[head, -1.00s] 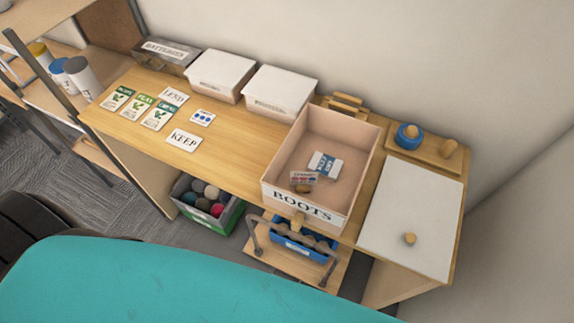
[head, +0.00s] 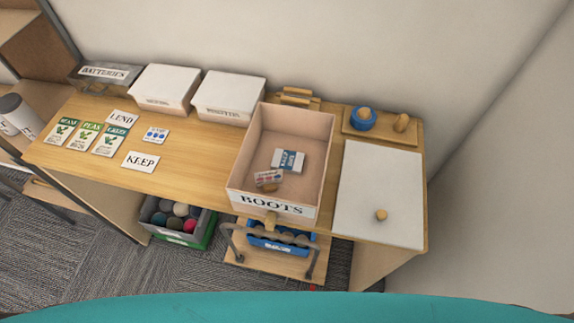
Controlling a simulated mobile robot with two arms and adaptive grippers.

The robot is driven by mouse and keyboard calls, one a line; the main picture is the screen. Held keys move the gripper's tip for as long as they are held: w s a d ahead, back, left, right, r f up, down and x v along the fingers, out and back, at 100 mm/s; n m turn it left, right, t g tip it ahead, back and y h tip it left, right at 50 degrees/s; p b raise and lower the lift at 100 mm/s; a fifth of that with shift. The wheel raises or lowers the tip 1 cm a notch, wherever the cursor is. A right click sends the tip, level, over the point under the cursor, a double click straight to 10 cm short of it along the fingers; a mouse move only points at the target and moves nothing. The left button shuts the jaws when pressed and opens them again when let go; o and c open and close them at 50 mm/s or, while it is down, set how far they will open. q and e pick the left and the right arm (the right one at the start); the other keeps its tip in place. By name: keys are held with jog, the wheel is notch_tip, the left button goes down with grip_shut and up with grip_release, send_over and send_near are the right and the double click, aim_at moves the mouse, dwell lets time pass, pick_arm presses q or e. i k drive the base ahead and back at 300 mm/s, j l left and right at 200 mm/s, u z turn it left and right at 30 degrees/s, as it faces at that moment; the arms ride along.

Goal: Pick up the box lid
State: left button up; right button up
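Neither of my grippers shows in the head view.
Two white lidded boxes (head: 165,88) (head: 229,95) and a BATTERIES box (head: 105,76) stand along the wall. Cards and seed packets (head: 88,135) lie at left. A wooden tray (head: 383,126) with a blue item sits behind the lid. Crates (head: 177,220) stand below.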

aim_at(379, 199)
jog(key=z, duration=0.95)
